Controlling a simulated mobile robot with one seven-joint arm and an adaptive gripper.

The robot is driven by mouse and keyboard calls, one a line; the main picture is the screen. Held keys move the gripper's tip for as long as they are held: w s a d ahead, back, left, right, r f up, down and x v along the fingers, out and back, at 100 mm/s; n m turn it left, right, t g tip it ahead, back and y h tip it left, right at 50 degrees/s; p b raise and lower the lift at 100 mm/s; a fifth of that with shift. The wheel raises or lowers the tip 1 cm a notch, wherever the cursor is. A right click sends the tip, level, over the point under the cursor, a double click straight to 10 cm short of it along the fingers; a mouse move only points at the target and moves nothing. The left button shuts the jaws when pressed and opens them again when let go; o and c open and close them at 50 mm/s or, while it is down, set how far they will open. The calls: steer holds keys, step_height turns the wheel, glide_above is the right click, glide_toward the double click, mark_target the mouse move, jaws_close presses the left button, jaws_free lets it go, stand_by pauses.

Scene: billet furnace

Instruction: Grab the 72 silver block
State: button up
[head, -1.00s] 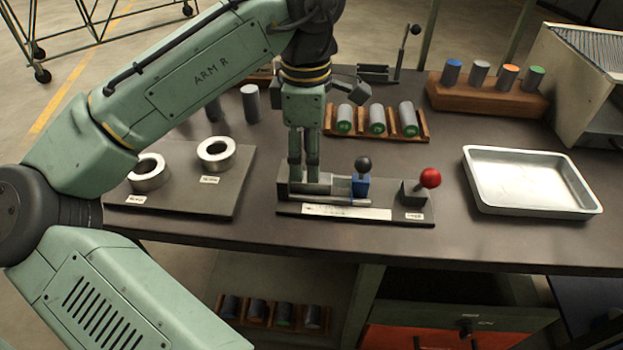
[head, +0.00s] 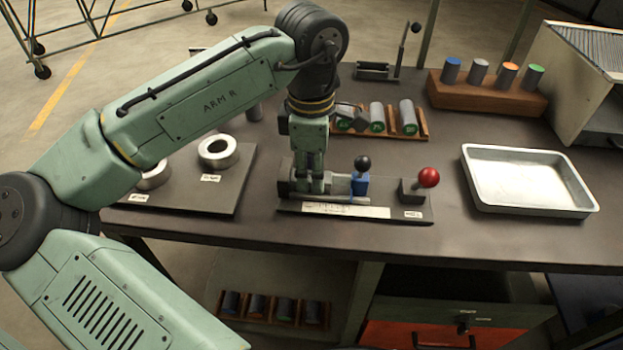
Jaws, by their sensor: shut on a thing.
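My gripper (head: 309,184) points straight down into the fixture (head: 345,212) at the front middle of the bench. Its fingers are shut on a silver piece (head: 340,184) lying in the fixture, whose near part the fingers hide. A blue clamp block (head: 360,185) with a black ball knob stands just right of that piece. I cannot read a 72 on it. Silver cylinders with green marked ends (head: 377,117) lie in a wooden rack behind; my wrist partly covers the left one. Their numbers are too small to read.
A red ball lever (head: 429,178) stands at the fixture's right. An empty metal tray (head: 528,208) lies further right. A wooden block (head: 490,98) holds several colour-topped cylinders. Silver rings (head: 218,151) sit on a plate at left. Another rack (head: 270,320) is on the lower shelf.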

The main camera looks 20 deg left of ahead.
jaws_close()
steer(key=shift+r, duration=0.1)
stand_by(0.4)
